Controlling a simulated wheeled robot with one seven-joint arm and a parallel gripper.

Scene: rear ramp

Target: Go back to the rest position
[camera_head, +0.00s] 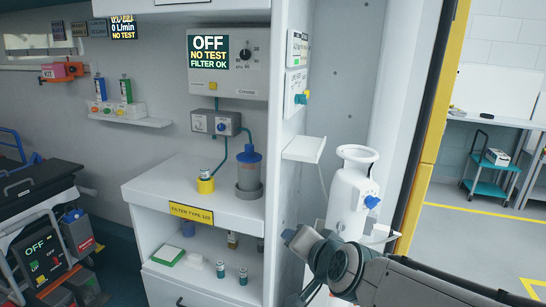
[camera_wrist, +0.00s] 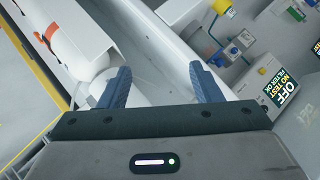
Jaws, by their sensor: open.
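My gripper shows in the wrist view (camera_wrist: 160,88), open, with two blue fingers spread apart and nothing between them. In the head view my arm reaches in from the lower right. It is in front of the white cylinder (camera_head: 353,190) with a blue knob, and its end points toward the cabinet (camera_head: 190,205). The fingertips cannot be made out in the head view. In the wrist view the white cabinet panels lie beyond the fingers.
A wall unit (camera_head: 227,65) reads OFF, NO TEST, FILTER OK. A blue-capped canister (camera_head: 249,172) and a yellow-based jar (camera_head: 206,181) stand on the counter. A small shelf (camera_head: 303,149) juts out beside the cylinder. Open floor (camera_head: 475,240) lies to the right beyond the yellow doorway edge.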

